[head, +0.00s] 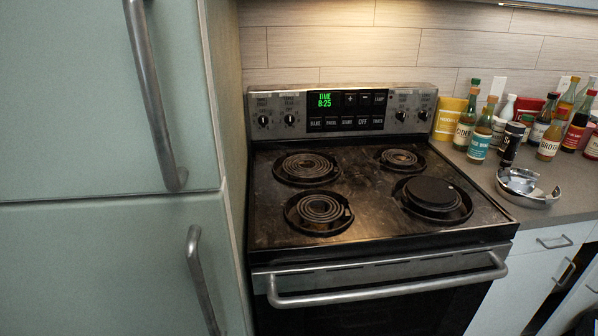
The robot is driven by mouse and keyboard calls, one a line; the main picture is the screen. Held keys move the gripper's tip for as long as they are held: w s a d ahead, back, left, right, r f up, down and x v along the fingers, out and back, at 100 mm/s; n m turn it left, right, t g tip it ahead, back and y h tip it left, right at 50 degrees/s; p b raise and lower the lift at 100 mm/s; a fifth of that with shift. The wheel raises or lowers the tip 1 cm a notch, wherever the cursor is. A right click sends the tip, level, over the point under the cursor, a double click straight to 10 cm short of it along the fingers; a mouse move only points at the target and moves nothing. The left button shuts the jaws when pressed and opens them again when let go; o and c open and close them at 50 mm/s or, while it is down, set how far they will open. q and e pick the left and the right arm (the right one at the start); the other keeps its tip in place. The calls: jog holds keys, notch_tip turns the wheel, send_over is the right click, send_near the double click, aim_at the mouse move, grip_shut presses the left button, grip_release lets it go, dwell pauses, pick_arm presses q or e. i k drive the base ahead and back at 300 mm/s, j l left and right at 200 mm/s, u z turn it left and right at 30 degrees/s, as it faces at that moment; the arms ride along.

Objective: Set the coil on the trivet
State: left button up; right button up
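The stove (375,215) has coil burners in its dark, stained top. Bare spiral coils show at the back left (307,167), the front left (319,209) and the back right (401,158). A flat black round disc (434,193) lies over the front right burner and hides most or all of what is under it. I cannot tell whether this disc is the trivet, and no other thing is clearly a trivet. Neither of my grippers is in view.
A shiny metal dish (527,187) sits on the grey counter (563,200) right of the stove. Several bottles stand behind it, including a blue-labelled one (482,137). A tall pale green cabinet (85,110) borders the stove's left. The oven handle (390,290) juts out in front.

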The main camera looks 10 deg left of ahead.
aim_at(439, 192)
jog(key=i+l, duration=0.15)
jog(key=l, duration=0.2)
jog(key=i+l, duration=0.15)
jog(key=l, duration=0.2)
jog(key=i+l+u, duration=0.15)
jog(key=l+u, duration=1.05)
jog(key=i, duration=0.05)
